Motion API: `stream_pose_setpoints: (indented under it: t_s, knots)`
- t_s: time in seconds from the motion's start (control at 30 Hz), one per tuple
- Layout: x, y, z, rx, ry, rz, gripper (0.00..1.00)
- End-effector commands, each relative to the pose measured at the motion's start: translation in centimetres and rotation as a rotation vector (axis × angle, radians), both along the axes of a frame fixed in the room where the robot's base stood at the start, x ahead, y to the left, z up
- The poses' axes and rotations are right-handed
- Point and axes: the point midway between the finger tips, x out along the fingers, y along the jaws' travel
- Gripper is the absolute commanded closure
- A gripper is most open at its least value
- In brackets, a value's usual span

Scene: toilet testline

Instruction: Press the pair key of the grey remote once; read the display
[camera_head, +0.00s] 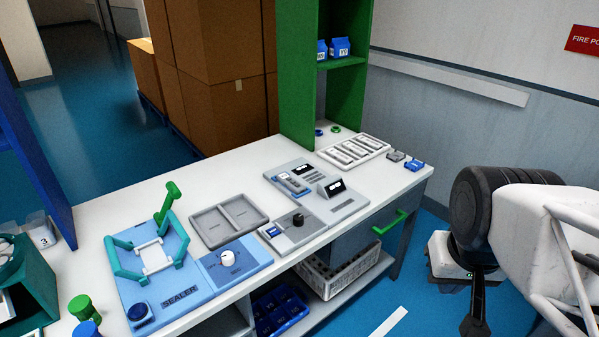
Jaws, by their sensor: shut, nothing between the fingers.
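A grey test board (348,207) lies on the white bench, right of centre. A small light-grey remote-like piece (292,183) lies at its left side in a blue-edged holder; its keys are too small to read, so I cannot tell the pair key. A dark tilted display (332,187) stands on the board's right part, and another small dark display (303,169) sits behind; neither reading is legible. My gripper (474,326) hangs at the lower right, off the bench, its dark fingers shut and empty, well apart from the board.
A white tray (378,144) with several pale pieces lies behind the board. Small grey (396,156) and blue (414,165) items lie near the right edge. A grey knob unit (290,236), an empty two-part tray (260,211) and a blue sealer (150,305) stand left. A green shelf (297,75) rises behind.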

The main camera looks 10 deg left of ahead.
Motion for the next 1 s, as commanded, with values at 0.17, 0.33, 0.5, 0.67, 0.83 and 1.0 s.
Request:
stream_pose_setpoints:
  t_s: [0.17, 0.33, 0.5, 0.67, 0.83, 1.0]
  knots:
    - [0.00, 0.00, 0.00, 0.000, 0.000, 0.000, 1.00]
    - [0.00, 0.00, 0.00, 0.000, 0.000, 0.000, 1.00]
    - [0.00, 0.00, 0.00, 0.000, 0.000, 0.000, 1.00]
    - [0.00, 0.00, 0.00, 0.000, 0.000, 0.000, 1.00]
    - [0.09, 0.01, 0.04, -0.001, 0.000, 0.000, 1.00]
    - [0.84, -0.01, 0.33, -0.009, 0.001, 0.000, 1.00]
